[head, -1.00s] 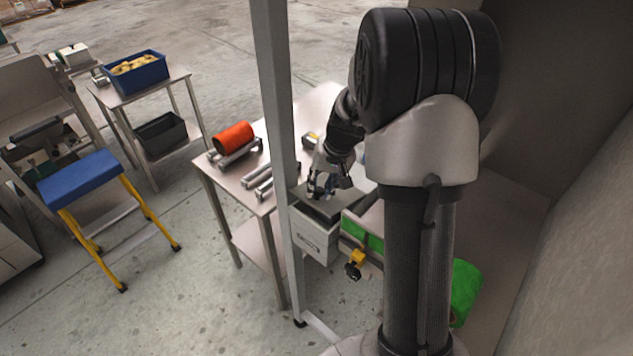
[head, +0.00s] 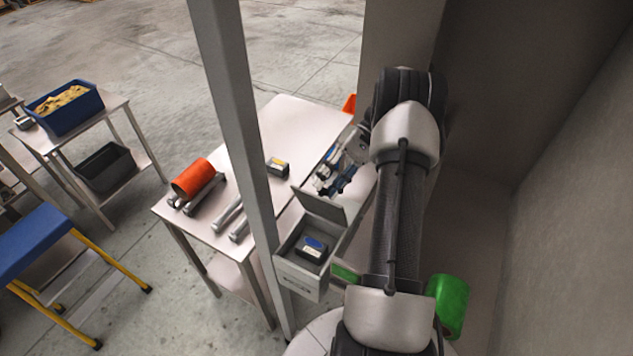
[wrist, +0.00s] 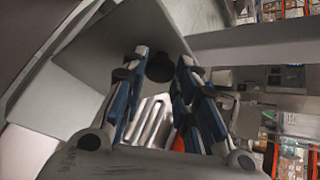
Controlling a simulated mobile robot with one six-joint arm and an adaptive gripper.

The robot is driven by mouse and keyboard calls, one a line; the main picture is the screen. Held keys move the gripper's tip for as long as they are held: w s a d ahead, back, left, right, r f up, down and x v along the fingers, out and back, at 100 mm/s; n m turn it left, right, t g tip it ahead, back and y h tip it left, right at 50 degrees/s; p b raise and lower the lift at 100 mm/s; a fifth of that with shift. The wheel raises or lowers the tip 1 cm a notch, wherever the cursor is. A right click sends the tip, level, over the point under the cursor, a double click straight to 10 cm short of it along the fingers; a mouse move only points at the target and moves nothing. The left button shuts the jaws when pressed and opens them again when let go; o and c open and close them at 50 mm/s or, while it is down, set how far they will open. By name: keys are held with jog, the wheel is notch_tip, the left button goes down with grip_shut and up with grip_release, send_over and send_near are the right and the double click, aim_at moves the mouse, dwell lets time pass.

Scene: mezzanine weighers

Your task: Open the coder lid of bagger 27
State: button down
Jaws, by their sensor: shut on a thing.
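The coder is a light grey box (head: 297,280) beside the grey post, with a label on its front that is too small to read. Its lid (head: 318,204) stands raised at the back edge, and the box is open at the top. A dark cartridge with a blue top (head: 313,249) lies inside. My gripper (head: 326,184) is at the raised lid's upper edge. In the wrist view the lid is a grey panel (wrist: 105,60), and my blue-padded fingers are shut around a dark round knob (wrist: 159,68) at it.
A grey post (head: 232,110) stands just left of the box. A steel table (head: 290,130) behind it holds an orange roll (head: 194,178), metal rollers and a small dark block (head: 277,167). A green roll (head: 448,305) is right of my arm. A wall closes the right side.

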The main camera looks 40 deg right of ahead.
jog(key=shift+w+d+f+y, duration=0.1)
jog(key=shift+w+d+y, duration=0.15)
jog(key=shift+d+y, duration=0.3)
jog(key=shift+w+d+f+y, duration=0.1)
jog(key=shift+w+d+y, duration=0.2)
jog(key=shift+d, duration=0.35)
jog(key=shift+s, duration=0.1)
jog(key=c, duration=1.3)
grip_release()
jog(key=shift+r, duration=0.1)
